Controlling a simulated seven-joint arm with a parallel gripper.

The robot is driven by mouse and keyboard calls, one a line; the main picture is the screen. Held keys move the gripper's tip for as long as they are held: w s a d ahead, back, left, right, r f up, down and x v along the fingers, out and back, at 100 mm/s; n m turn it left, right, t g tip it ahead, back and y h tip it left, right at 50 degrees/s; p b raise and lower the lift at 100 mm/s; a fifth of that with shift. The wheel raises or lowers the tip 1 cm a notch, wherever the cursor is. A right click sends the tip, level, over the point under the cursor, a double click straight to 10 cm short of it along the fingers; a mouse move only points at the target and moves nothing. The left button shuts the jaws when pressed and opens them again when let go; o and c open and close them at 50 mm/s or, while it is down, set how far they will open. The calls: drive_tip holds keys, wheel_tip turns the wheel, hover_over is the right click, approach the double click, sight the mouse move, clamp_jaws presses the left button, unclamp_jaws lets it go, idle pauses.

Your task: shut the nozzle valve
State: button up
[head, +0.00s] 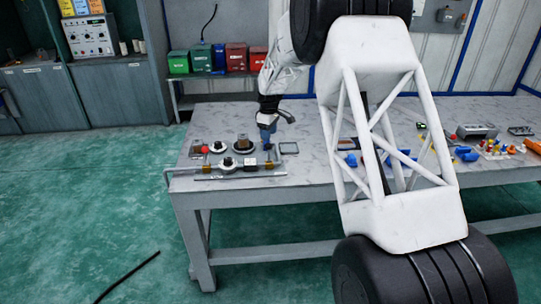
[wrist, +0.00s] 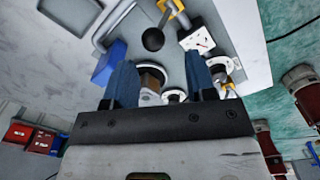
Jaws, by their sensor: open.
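My gripper (head: 268,138) points down over the left end of the table, close above the right side of a small group of hoist parts. In the wrist view its two blue fingers (wrist: 162,78) are spread apart. A brown block (wrist: 151,80) and round pale fittings show between and beyond them, with no clear contact. I cannot tell which yellow fitting is the nozzle valve. The gripper partly hides the parts near it.
Many small parts (head: 492,149) cover the table's right side. A long rod (head: 240,177) lies along the front edge.

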drive_tip(key=shift+r, duration=0.55)
drive_tip(key=shift+s+r, duration=0.1)
drive_tip(key=s+d+r+m, duration=0.2)
drive_tip(key=s+r, duration=0.4)
drive_tip(key=s, duration=0.4)
drive_tip(key=s+d+r+m+t, duration=0.1)
drive_tip(key=s+d+r+m, duration=0.1)
drive_tip(key=s+r, duration=0.55)
drive_tip(key=s+d+r+m, duration=0.25)
drive_tip(key=s+r, duration=0.25)
drive_tip(key=s, duration=0.7)
drive_tip(key=s+d+f+m, duration=0.1)
drive_tip(key=s+m, duration=0.1)
drive_tip(key=s, duration=1.4)
drive_tip(key=s+d+f+m+t, duration=0.1)
drive_tip(key=s+d+m, duration=0.1)
drive_tip(key=s, duration=1.4)
drive_tip(key=shift+s+d+f+m+t, duration=0.2)
drive_tip(key=shift+f+m+t, duration=0.15)
drive_tip(key=shift+m, duration=0.5)
